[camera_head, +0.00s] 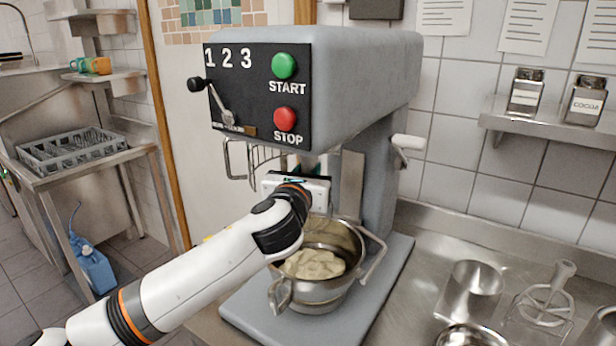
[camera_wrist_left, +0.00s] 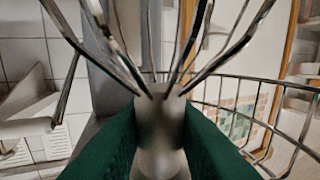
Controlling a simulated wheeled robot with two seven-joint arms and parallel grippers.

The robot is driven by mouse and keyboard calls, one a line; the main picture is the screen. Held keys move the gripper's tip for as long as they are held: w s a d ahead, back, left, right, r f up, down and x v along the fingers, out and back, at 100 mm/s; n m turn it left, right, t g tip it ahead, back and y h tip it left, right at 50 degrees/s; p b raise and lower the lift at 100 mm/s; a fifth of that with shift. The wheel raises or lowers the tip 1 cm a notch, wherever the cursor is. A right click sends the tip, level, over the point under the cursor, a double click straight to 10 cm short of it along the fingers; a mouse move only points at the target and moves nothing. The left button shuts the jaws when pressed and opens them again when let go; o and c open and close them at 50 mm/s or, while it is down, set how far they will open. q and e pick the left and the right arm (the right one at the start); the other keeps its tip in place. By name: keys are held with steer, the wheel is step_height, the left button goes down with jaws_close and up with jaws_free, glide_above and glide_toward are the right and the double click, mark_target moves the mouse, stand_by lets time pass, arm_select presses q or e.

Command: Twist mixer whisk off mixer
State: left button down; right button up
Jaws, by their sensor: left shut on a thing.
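The grey mixer (camera_head: 375,62) stands on the steel counter, with a black panel showing START and STOP buttons. My left gripper (camera_head: 308,166) is under the mixer head, above the bowl; its fingertips are mostly hidden in the head view. In the left wrist view, its green fingers (camera_wrist_left: 160,135) are shut on the metal shank of the mixer whisk (camera_wrist_left: 158,118). The whisk wires fan out beyond the fingers. Whether the shank is still joined to the mixer cannot be seen. My right gripper is not in view.
A metal bowl (camera_head: 318,293) with dough sits on the mixer base below my left gripper. A wire guard (camera_head: 232,160) hangs under the mixer head.

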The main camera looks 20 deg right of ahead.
arm_select(q)
steer(key=shift+y, duration=0.3)
steer(key=shift+n+t+y, duration=0.7)
steer(key=shift+n+y, duration=0.2)
steer(key=shift+d+y+p, duration=0.1)
steer(key=shift+y+p, duration=0.2)
steer(key=shift+n+t+y, duration=0.5)
steer(key=shift+n+y, duration=0.3)
steer(key=shift+y, duration=0.1)
steer(key=shift+n+y+p, duration=0.4)
steer(key=shift+n+y, duration=0.4)
steer(key=shift+y, duration=0.4)
